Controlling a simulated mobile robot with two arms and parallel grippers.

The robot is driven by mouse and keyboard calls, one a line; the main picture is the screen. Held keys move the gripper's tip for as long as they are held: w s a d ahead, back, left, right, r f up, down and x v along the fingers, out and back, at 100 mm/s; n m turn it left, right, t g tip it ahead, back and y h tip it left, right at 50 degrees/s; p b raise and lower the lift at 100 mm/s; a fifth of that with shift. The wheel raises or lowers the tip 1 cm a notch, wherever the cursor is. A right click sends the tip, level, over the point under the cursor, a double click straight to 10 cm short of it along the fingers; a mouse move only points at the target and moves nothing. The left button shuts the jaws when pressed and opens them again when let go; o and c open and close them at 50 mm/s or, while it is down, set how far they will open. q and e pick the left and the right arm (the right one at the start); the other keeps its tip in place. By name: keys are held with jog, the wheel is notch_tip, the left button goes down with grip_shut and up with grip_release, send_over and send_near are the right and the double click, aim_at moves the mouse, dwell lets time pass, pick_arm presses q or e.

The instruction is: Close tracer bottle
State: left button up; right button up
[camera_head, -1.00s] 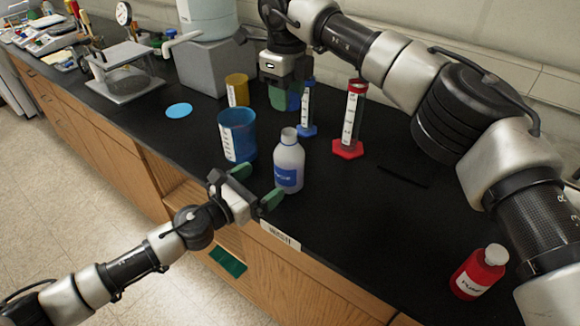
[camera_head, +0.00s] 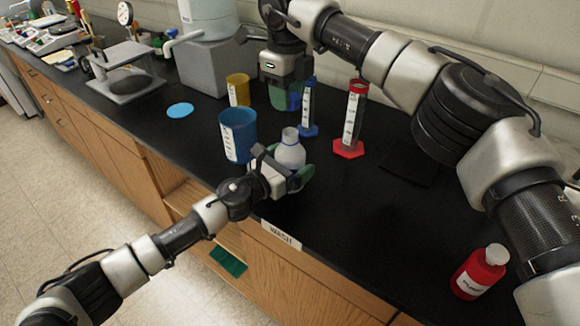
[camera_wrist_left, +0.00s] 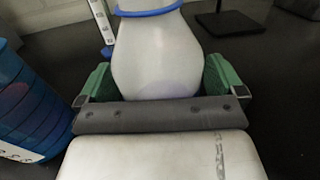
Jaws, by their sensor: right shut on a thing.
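A white bottle (camera_head: 290,153) stands upright on the black bench near its front edge. I take it as the tracer bottle; its label is hidden behind my left gripper. My left gripper (camera_head: 284,168) is open around its body, with one green finger on each side. In the left wrist view the bottle (camera_wrist_left: 155,60) sits between the fingers, with narrow gaps; a blue band crosses the top of that view. My right gripper (camera_head: 287,96) is at the back, above the bench, shut on a small blue thing that its fingers mostly hide.
A blue beaker (camera_head: 238,135) stands close left of the bottle. Behind are a blue-based cylinder (camera_head: 308,105), a red-based cylinder (camera_head: 352,120) and a yellow beaker (camera_head: 238,89). A red bottle (camera_head: 480,272) stands at the front right.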

aim_at(288, 131)
pick_arm(q)
jog(key=c, duration=1.2)
jog(key=shift+o, duration=0.2)
pick_arm(e)
jog(key=shift+f, duration=2.5)
jog(key=shift+f, duration=0.9)
jog(key=shift+f, duration=0.6)
